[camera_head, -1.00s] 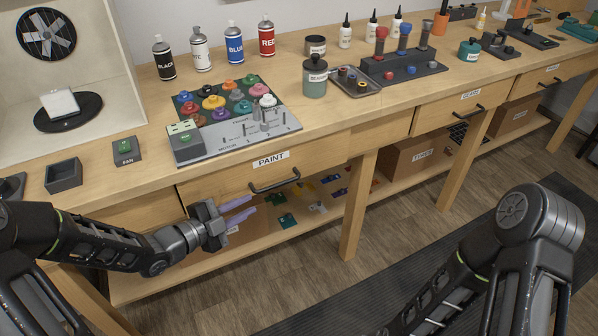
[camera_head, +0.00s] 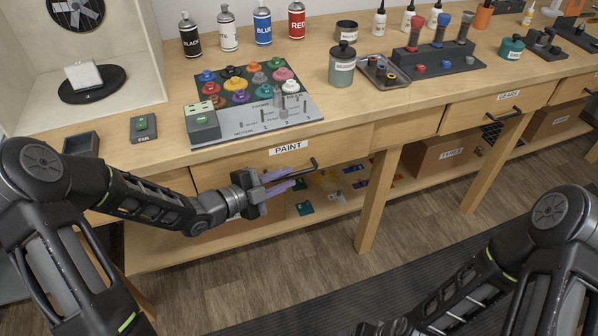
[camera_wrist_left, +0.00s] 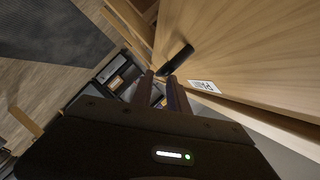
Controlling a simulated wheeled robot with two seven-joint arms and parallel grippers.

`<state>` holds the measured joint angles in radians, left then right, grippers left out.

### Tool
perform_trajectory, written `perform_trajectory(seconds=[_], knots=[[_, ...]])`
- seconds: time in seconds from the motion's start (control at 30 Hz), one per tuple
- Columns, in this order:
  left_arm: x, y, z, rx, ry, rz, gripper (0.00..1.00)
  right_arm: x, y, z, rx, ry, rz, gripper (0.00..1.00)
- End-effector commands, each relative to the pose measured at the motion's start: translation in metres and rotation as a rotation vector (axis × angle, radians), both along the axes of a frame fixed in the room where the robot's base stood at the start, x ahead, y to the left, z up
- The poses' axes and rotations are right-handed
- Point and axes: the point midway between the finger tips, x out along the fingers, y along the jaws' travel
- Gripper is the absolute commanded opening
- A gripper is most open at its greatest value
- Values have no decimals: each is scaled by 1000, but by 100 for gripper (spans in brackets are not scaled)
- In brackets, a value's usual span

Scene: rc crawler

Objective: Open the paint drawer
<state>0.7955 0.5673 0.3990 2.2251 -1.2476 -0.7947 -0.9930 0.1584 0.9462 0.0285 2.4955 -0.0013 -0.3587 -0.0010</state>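The paint drawer (camera_head: 228,166) is a wooden front below the bench top, with a PAINT label (camera_head: 288,148); it looks shut. Its dark bar handle (camera_head: 314,163) is partly hidden behind my left gripper (camera_head: 287,180) in the head view. The gripper's two purple fingers are apart, with nothing seen held between them. In the left wrist view, the handle (camera_wrist_left: 178,60) lies just beyond the fingertips (camera_wrist_left: 160,75), and the PAINT label (camera_wrist_left: 204,86) is to their right. I cannot tell whether the fingers touch the handle. The right arm shows at lower right, its gripper out of frame.
A control panel with coloured knobs (camera_head: 262,117) stands on the bench above the drawer. A lower shelf (camera_head: 165,258) holds small coloured parts and a TYRES box (camera_head: 440,154). A table leg (camera_head: 378,200) stands right of the drawer. Floor in front is clear.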

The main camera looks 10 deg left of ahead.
Motion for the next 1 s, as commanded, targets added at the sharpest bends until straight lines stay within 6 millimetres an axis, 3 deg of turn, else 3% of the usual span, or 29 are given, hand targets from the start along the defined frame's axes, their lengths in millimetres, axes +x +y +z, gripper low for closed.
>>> perform_trajectory(seconds=[0.3,0.63,0.9,1.0], knots=[[34,-28,-9,-2,0,-1,20,0,0,1,0,0,0,74],[38,-30,-11,0,0,0,20,0,0,1,0,0,0,74],[38,-30,-11,0,0,0,0,0,0,1,0,0,0,74],[38,-30,-11,0,0,0,0,0,0,1,0,0,0,74]])
